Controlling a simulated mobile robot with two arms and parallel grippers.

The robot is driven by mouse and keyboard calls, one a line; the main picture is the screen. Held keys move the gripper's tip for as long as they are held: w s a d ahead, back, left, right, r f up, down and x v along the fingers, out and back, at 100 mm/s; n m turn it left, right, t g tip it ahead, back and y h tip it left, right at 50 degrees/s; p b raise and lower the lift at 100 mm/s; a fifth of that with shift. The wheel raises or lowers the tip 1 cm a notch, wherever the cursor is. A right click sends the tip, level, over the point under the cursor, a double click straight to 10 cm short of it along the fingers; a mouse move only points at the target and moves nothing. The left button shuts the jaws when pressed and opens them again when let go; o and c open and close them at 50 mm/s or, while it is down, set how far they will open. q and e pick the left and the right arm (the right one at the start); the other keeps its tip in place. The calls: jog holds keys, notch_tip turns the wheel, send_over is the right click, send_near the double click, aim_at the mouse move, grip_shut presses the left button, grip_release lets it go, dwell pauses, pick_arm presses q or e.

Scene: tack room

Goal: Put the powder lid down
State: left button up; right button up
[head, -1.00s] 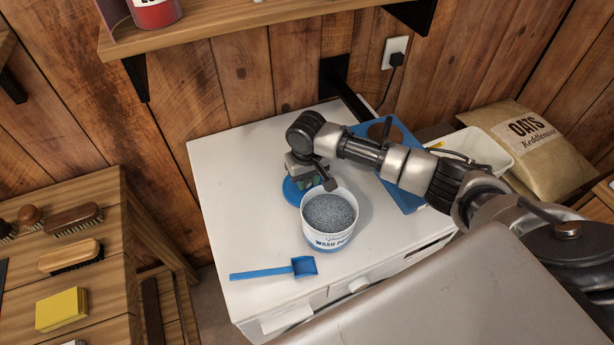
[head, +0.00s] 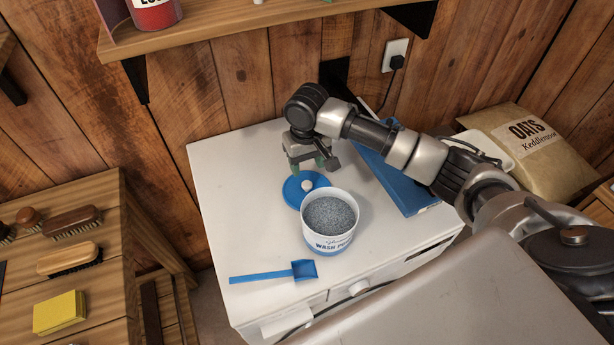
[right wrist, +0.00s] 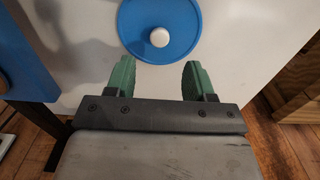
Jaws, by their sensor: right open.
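The powder lid (head: 296,190) is a blue disc with a white knob. It lies on the white cabinet top, just behind and left of the powder tub (head: 331,222). The tub is white, uncovered and full of grey-blue powder. My right gripper (head: 312,168) is open and empty, above and just behind the lid. In the right wrist view the lid (right wrist: 180,18) lies beyond the open green fingertips (right wrist: 157,68), apart from them, with its knob about midway between them. My left gripper is not in view.
A blue scoop (head: 290,271) lies in front of the tub on the white cabinet (head: 226,215). A blue flat object (head: 400,185) lies at its right, under my right arm. A wooden bench with brushes (head: 72,222) and a yellow sponge (head: 60,312) is at left. A shelf (head: 230,22) overhangs the back.

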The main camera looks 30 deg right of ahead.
notch_tip(320, 180, up, 5)
jog(key=shift+r, duration=0.2)
jog(key=shift+f, duration=0.1)
dwell(0.4)
